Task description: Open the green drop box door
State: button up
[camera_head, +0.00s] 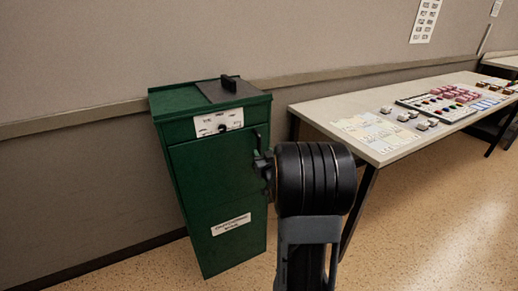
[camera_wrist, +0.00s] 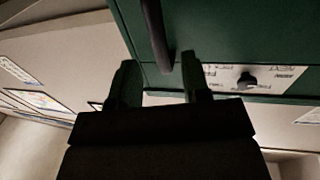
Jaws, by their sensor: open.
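The green drop box (camera_head: 185,100) stands upright against the wall, left of centre in the head view. Its front door (camera_head: 205,170) looks shut and bears a white label low down. A dark upright handle (camera_head: 258,141) is at the door's right edge. My gripper (camera_head: 263,163) is at that edge by the handle, partly hidden behind my dark wrist. In the wrist view my gripper (camera_wrist: 158,75) is open, with a finger on either side of the end of the dark handle bar (camera_wrist: 154,30). I cannot tell whether the fingers touch it.
A white panel with a dark knob (camera_head: 222,127) is above the door. A dark grip (camera_head: 229,83) stands on the lid. A table (camera_head: 310,112) with papers, stamps and trays is to the right. Open floor (camera_head: 430,220) lies at the front right.

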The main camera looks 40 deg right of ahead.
aim_at(260, 148)
jog(key=shift+x, duration=2.65)
jog(key=shift+c, duration=0.2)
grip_shut()
